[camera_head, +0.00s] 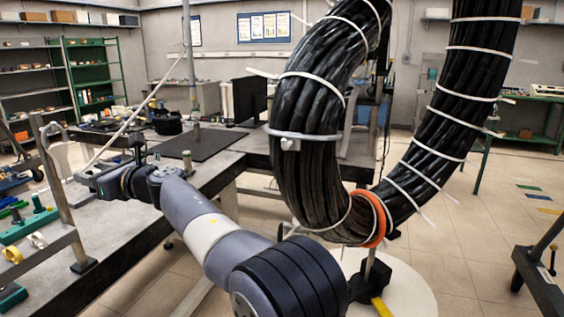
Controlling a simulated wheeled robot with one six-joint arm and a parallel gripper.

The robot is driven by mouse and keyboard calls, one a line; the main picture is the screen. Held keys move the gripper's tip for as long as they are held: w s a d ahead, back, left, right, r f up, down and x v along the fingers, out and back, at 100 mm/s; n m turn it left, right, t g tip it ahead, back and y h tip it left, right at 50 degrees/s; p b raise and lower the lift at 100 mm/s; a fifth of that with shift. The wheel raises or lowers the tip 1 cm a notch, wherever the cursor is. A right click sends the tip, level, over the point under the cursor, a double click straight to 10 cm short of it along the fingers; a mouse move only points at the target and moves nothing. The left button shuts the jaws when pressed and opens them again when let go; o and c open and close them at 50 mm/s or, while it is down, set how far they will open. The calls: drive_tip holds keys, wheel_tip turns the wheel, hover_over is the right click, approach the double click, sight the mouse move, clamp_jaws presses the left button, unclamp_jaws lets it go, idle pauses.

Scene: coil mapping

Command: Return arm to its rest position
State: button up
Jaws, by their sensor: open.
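My arm reaches from the bottom middle of the head view toward the left, over the workbench (110,232). My gripper (88,174) is at its far end, small and dark, above the bench's left part. It is open, and I see nothing held in it. The finger details are too small to make out. A thick coil of black cables (312,165), tied with white zip ties, hangs to the right of my arm, apart from my gripper. An orange ring (378,220) is around its lowest bend.
A vertical post with a dark square base plate (200,146) stands on the bench beyond my wrist. Green-framed shelves (92,75) are at the back left. Tools and tape rolls (37,240) lie at the left edge. Open floor (480,225) is at the right.

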sight(65, 166)
drive_tip(key=p+x, duration=0.5)
drive_tip(key=x, duration=0.3)
drive_tip(key=shift+w+a+r, duration=0.1)
drive_tip(key=shift+a, duration=0.15)
drive_tip(key=shift+p+x, duration=1.15)
drive_tip(key=shift+p, duration=0.2)
